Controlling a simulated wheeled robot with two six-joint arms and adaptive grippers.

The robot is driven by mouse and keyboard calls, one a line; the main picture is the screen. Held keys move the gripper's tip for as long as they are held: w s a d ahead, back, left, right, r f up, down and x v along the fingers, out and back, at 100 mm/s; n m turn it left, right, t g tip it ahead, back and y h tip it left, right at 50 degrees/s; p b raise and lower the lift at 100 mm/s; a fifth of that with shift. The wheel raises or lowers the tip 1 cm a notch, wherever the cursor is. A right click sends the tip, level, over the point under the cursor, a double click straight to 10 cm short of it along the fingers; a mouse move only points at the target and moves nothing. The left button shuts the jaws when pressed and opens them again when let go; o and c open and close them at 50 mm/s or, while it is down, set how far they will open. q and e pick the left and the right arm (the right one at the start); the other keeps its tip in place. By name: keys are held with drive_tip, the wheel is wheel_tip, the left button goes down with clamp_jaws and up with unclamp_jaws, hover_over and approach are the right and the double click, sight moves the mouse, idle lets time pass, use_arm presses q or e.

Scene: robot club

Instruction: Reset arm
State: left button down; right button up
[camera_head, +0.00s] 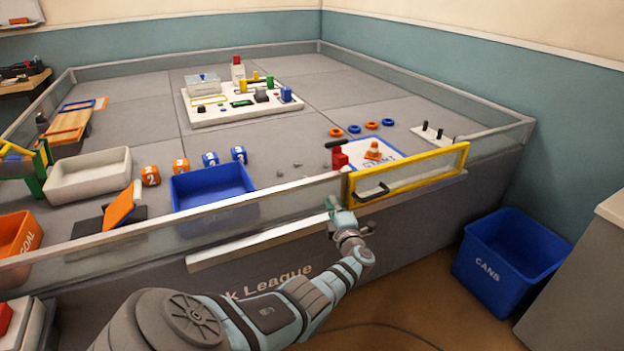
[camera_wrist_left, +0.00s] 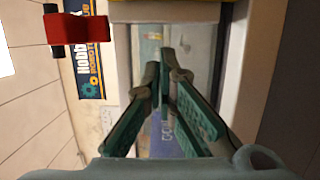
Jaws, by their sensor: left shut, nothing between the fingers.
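My left gripper (camera_head: 333,205) is shut and empty at the front wall of the raised playing field. It is just below the left end of the yellow-framed gate (camera_head: 410,172), near its dark handle; I cannot tell whether it touches the wall. In the left wrist view its green fingers (camera_wrist_left: 166,72) are together at the tips with nothing between them. A red block with a dark rod (camera_wrist_left: 80,33) shows at the upper left there. My right gripper is in neither view.
A blue bin (camera_head: 215,188) and a white bin (camera_head: 90,175) stand inside the clear wall (camera_head: 225,215). A blue CANS bin (camera_head: 510,250) stands on the floor at right.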

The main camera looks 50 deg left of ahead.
use_arm(q)
drive_tip(key=p+v, duration=0.3)
drive_tip(key=v, duration=0.5)
drive_tip(key=shift+d+p, duration=0.25)
drive_tip(key=shift+p, duration=0.1)
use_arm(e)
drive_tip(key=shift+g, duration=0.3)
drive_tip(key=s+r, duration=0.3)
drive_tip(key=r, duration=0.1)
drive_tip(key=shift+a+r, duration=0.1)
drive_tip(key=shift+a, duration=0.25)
